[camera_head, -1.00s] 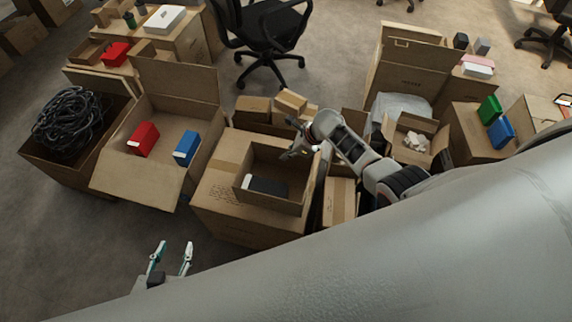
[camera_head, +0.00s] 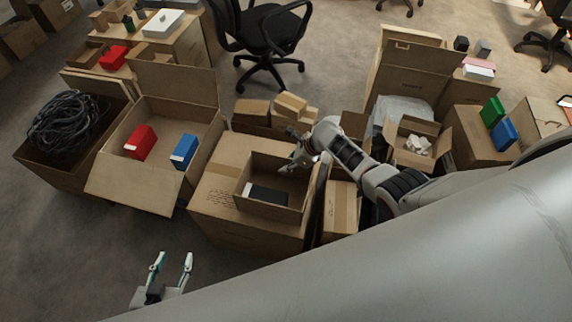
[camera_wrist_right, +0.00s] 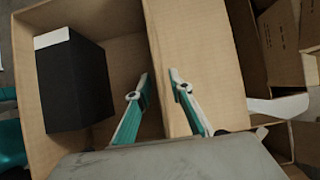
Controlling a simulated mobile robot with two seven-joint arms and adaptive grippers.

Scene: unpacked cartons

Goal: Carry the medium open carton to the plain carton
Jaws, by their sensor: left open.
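An open carton (camera_head: 265,166), which I take as the medium one, stands on a larger closed carton (camera_head: 217,213). A black box with a white end (camera_head: 267,195) lies in it. My right gripper (camera_head: 286,163) is at this carton's right side. In the right wrist view my right gripper (camera_wrist_right: 158,74) is open, its fingers on either side of the rim of one carton wall (camera_wrist_right: 205,60); I cannot tell whether they touch it. The black box (camera_wrist_right: 75,82) shows inside at left. My left gripper (camera_head: 174,256) is open and empty at the lower left. I cannot tell which carton is the plain one.
To the left stand an open carton (camera_head: 127,186) with red and blue boxes and a carton of black cable (camera_head: 42,165). Small cartons (camera_head: 252,110) crowd behind. At right is an open carton (camera_head: 405,158) with white pieces. Bare floor (camera_head: 60,260) lies at lower left.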

